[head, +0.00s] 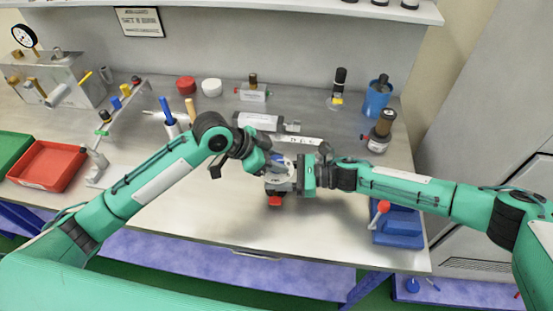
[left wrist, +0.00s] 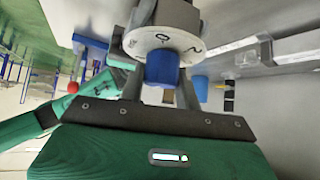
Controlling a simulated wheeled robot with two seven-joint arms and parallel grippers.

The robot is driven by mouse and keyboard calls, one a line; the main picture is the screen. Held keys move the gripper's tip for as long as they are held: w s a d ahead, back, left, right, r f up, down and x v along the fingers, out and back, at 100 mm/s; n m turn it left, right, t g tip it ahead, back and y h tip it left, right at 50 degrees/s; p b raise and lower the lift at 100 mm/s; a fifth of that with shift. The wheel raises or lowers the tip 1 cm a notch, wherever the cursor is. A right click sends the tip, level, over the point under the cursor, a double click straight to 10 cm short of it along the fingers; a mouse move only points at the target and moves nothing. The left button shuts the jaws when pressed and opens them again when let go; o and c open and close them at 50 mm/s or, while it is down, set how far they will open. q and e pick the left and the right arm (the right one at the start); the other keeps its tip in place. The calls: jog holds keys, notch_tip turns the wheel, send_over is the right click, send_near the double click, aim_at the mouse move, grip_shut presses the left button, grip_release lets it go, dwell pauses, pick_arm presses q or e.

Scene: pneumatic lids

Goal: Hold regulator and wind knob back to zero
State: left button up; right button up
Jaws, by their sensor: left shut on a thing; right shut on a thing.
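The regulator (head: 281,178) is a pale grey body held above the middle of the bench, with a red part (head: 275,201) at its lower front. In the left wrist view its round white dial (left wrist: 165,38) carries dark marks, including what looks like a 0 and a 2. A blue knob (left wrist: 162,67) sticks out from the dial's centre. My left gripper (head: 268,160) is shut on the blue knob; its fingers stand on either side of the knob in the left wrist view. My right gripper (head: 297,175) is shut on the regulator from the right and hides part of it.
Behind the grippers lie a grey cylinder (head: 258,121) and a pale bar (head: 298,139). A blue block with a red-knobbed lever (head: 398,228) stands at right. A blue cup (head: 377,100) is at back right, a red tray (head: 48,166) at far left. The front bench is clear.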

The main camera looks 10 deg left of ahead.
pick_arm(q)
jog(key=n+t+y, duration=0.2)
jog(key=n+t, duration=0.1)
jog(key=n, duration=0.1)
jog(key=shift+n, duration=0.4)
pick_arm(e)
jog(key=shift+f, duration=0.25)
pick_arm(q)
jog(key=shift+y, duration=0.3)
jog(key=o, duration=1)
jog(key=v, duration=1.2)
jog(key=shift+s, duration=0.15)
